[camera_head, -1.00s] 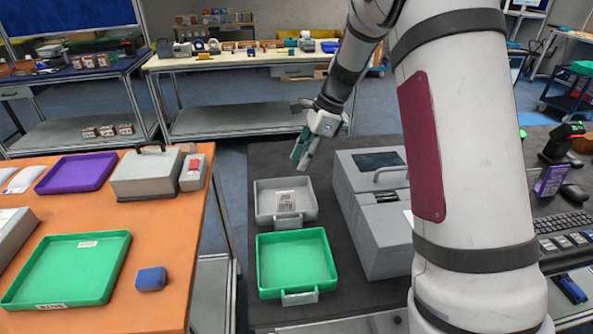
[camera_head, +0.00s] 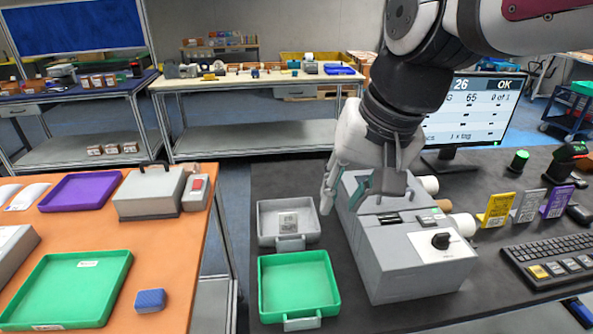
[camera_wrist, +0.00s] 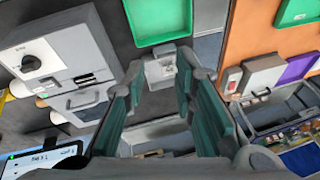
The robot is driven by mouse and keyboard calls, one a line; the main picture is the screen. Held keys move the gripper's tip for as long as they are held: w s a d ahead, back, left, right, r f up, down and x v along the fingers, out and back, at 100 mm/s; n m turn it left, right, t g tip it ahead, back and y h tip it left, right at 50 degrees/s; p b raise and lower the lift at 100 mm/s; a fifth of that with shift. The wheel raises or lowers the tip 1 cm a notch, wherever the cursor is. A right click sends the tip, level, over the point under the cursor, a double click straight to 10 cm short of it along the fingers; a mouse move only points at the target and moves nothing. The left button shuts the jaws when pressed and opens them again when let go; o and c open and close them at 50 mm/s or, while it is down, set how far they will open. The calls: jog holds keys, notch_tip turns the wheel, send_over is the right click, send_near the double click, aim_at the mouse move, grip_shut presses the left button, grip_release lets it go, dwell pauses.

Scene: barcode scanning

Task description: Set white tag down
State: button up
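A small pale tag (camera_head: 288,222) with dark print lies inside the grey tray (camera_head: 267,239) in the head view. The tag also shows small in the tray in the wrist view (camera_wrist: 168,69). My gripper (camera_head: 343,193) is above the left side of the grey label printer (camera_head: 415,258), right of the grey tray and apart from the tag. In the wrist view its two teal-padded fingers (camera_wrist: 160,75) stand well apart with nothing between them. My gripper hides the back part of the printer in the head view.
A green tray (camera_head: 297,286) stands in front of the grey tray. The orange table (camera_head: 165,240) at left holds a green tray, a purple tray, a grey case and a blue block (camera_head: 150,300). Yellow, grey and purple cards, a keyboard (camera_head: 550,262) and a monitor stand at right.

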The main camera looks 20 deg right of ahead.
jog(key=s+f+n+t+h, duration=0.1)
jog(key=s+n, duration=0.3)
jog(key=s, duration=0.2)
jog(key=shift+s+d, duration=0.15)
jog(key=shift+d, duration=0.15)
dwell(0.8)
